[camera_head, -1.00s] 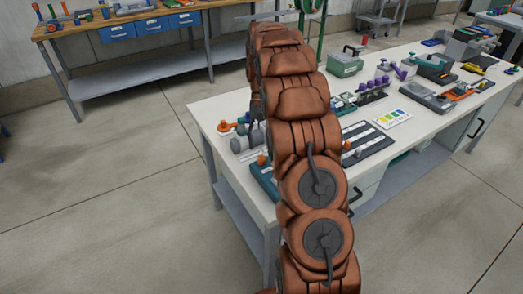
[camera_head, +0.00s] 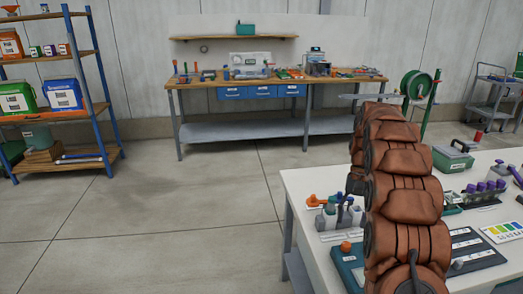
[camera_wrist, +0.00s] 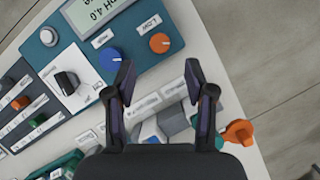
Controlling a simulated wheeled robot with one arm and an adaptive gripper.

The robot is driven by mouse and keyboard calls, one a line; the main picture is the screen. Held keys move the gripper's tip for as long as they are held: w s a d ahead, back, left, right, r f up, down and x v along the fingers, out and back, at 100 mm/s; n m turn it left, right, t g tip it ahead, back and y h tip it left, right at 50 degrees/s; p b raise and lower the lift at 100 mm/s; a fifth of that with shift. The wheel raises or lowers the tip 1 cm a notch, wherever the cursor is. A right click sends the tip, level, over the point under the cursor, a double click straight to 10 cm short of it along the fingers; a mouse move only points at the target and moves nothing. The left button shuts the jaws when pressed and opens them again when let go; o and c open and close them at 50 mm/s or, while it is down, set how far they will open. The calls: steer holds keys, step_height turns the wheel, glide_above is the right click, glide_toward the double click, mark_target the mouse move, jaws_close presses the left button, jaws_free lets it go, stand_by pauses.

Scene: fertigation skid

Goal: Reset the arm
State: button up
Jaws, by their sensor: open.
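My gripper (camera_wrist: 161,78) is open in the wrist view, with its two dark fingers spread apart and nothing between them. It hangs over the white bench (camera_wrist: 215,55), beside a teal instrument panel with a display, an orange knob (camera_wrist: 159,43) and a blue knob (camera_wrist: 110,58). An orange piece (camera_wrist: 238,132) lies right of the right finger. Grey and blue parts show below and between the fingers. In the head view, my brown-covered arm stands over the left part of the white bench (camera_head: 305,184) and hides the gripper.
In the head view, a wooden workbench (camera_head: 215,80) with blue drawers stands at the back wall. A shelf rack (camera_head: 97,85) with boxes is at the left. A green hose reel (camera_head: 418,85) stands behind my arm. The floor (camera_head: 170,200) at left is clear.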

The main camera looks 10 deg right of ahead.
steer(key=s+a+r+n+h+p, duration=0.1)
steer(key=s+a+r+n, duration=0.1)
steer(key=s+a+r, duration=0.45)
steer(key=s+a+r+n+h+p, duration=0.1)
steer(key=s+a+r, duration=0.2)
steer(key=s+a, duration=0.6)
steer(key=s+a+f+n+t, duration=0.1)
steer(key=s+a, duration=0.3)
steer(key=s, duration=0.4)
steer(key=s+a+f+n+p, duration=0.1)
steer(key=s+a+n, duration=0.2)
steer(key=s, duration=0.6)
steer(key=shift+s+a+f+t+h+p, duration=0.3)
steer(key=shift+a+f+t, duration=0.05)
steer(key=shift+f+t, duration=0.05)
